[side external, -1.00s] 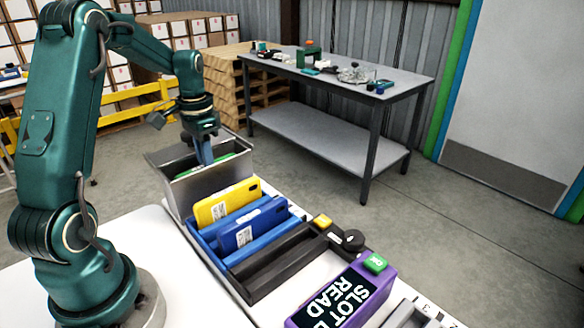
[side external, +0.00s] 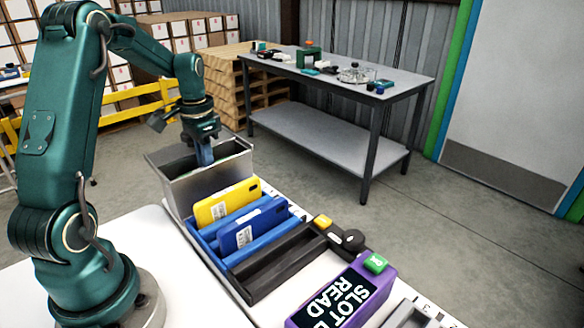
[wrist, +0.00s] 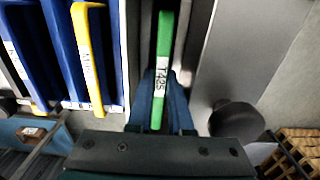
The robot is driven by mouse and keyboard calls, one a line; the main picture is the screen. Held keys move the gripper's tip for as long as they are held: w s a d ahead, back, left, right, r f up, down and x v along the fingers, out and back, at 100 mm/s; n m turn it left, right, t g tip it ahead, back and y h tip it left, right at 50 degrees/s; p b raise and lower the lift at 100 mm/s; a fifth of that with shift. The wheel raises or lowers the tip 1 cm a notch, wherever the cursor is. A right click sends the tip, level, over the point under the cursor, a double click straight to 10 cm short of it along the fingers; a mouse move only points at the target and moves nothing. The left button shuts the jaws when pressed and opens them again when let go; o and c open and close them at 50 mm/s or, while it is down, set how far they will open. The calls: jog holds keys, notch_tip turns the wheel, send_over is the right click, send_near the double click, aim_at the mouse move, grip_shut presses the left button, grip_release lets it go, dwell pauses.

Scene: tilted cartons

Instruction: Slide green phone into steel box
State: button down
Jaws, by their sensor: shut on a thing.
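The green phone (wrist: 165,45) shows edge-on in the wrist view, with a white label, held between the fingers of my gripper (wrist: 160,95). My gripper (side external: 205,155) is over the steel box (side external: 222,176) in the side view, its fingers reaching down past the rim. The phone is hidden behind the box's front wall in the side view. In the wrist view it runs lengthwise inside the box, beside the box's grey wall (wrist: 207,60). Whether it touches the box floor cannot be seen.
A yellow phone (side external: 225,205) and a blue phone (side external: 252,226) lean in a blue rack next to the box. An empty black rack (side external: 270,268) and a purple slot reader (side external: 345,295) stand nearer. A grey workbench (side external: 350,80) is behind.

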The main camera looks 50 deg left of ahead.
jog(key=c, duration=0.8)
grip_release()
jog(key=shift+o, duration=0.2)
jog(key=shift+r, duration=2.65)
notch_tip(320, 180, up, 7)
jog(key=shift+d, duration=0.1)
